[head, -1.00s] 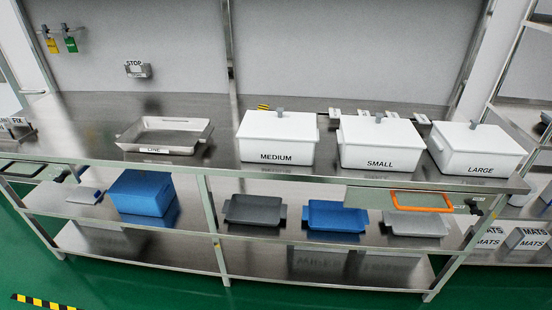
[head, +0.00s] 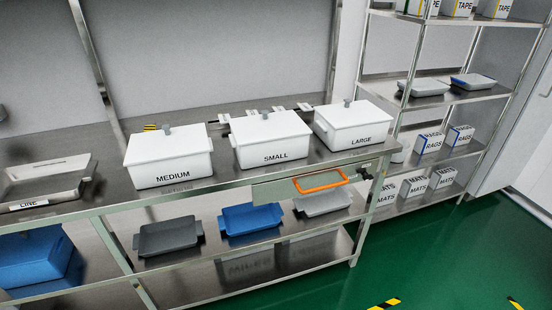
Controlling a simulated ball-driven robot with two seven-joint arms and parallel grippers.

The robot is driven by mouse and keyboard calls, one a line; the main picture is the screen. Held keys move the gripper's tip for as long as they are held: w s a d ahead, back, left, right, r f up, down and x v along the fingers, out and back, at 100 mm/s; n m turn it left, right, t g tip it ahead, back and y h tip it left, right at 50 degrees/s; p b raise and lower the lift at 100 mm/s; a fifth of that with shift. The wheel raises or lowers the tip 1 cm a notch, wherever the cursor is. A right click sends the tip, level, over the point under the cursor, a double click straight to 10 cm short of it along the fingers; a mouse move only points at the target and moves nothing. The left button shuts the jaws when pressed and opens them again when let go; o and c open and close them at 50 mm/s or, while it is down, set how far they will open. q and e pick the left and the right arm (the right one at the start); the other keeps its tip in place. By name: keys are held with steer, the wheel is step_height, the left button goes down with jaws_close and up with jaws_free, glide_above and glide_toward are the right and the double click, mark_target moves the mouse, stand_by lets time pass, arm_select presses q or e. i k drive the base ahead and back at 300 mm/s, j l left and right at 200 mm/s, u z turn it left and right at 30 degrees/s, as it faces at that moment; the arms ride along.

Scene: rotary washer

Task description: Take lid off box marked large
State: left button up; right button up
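The white box marked LARGE (head: 352,128) stands on the steel bench top, at its right end. Its white lid is on, with a grey knob (head: 347,102) on top. The box marked SMALL (head: 270,140) stands to its left, and the box marked MEDIUM (head: 168,158) stands left of that. Both have lids on with grey knobs. Neither of my grippers shows in the head view.
A steel tray marked LINE (head: 46,183) is at the bench's left. An orange-framed drawer handle (head: 320,182) sits below the bench top. Shelving (head: 440,100) with cartons stands at the right.

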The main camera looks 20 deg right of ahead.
mark_target(350, 114)
steer(key=i+l, duration=0.35)
steer(key=l, duration=0.15)
steer(key=i+l, duration=0.4)
steer(key=l, duration=0.15)
steer(key=i+l, duration=0.35)
steer(key=l, duration=0.15)
